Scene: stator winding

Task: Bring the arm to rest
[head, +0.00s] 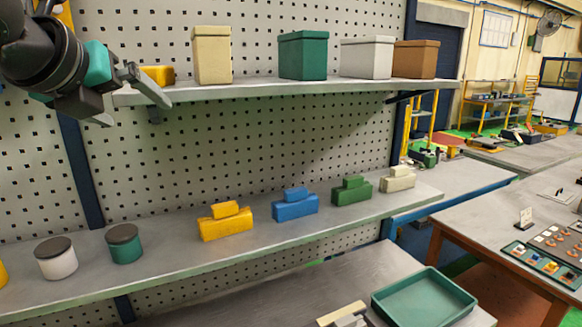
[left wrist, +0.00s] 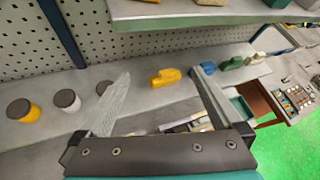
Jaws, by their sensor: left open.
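My left gripper (head: 126,98) is at the upper left of the head view, beside the left end of the upper shelf (head: 215,90). Its two fingers are spread apart with nothing between them. In the left wrist view the open fingers (left wrist: 160,76) frame the lower shelf, with a yellow block (left wrist: 166,77) seen beyond them. I cannot tell whether the gripper touches the upper shelf; in the head view one finger overlaps its end. My right gripper does not show.
The upper shelf holds a yellow item (head: 158,75) and several lidded boxes, including a green one (head: 303,56). The lower shelf (head: 170,262) bears round jars (head: 124,244) and stacked blocks (head: 296,205). A green tray (head: 424,298) lies on the table below.

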